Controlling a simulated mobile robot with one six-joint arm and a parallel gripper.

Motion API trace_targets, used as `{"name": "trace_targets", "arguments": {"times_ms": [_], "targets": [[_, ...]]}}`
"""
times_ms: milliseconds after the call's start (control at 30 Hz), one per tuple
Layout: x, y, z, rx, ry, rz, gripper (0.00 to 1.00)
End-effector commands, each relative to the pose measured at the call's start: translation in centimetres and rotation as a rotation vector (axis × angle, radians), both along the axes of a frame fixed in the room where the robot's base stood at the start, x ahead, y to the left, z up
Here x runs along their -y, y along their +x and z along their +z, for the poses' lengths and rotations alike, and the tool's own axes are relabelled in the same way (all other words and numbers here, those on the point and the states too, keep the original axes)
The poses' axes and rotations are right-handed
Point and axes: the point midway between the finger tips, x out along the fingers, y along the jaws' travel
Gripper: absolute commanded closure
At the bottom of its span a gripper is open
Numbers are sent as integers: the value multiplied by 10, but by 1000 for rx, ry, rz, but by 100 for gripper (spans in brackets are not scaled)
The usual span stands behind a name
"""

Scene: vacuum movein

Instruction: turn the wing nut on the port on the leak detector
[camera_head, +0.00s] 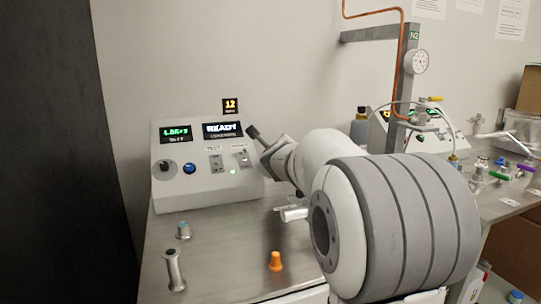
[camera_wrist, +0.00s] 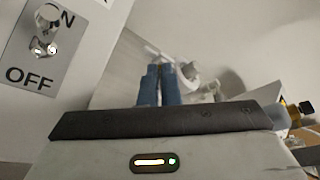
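The leak detector (camera_head: 205,185) is a pale grey box with lit displays, standing on the metal bench at left. My gripper (camera_head: 252,131) is in front of the right end of its panel, by the right toggle switch (camera_head: 242,157). In the wrist view the two blue-grey fingers (camera_wrist: 158,84) lie side by side with almost no gap and nothing clearly between them. A pale metal fitting (camera_wrist: 190,71) shows just past the fingertips; I cannot tell whether it is the port. A silver cylinder (camera_head: 292,213) shows below my arm. I cannot make out the wing nut.
An ON/OFF toggle (camera_wrist: 45,35) is close at the wrist's upper left. A gauge post (camera_head: 409,80) rises behind my arm.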

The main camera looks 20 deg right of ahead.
Motion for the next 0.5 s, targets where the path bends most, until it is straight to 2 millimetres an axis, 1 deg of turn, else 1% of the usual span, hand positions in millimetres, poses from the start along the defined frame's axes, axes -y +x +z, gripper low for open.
{"name": "trace_targets", "arguments": {"times_ms": [33,100,333,500], "targets": [[1,0,-5,-8,3,-1,100],[1,0,-5,-6,3,-1,93],[0,0,-2,-4,2,-1,75],[0,0,-1,-1,1,0,75]]}}
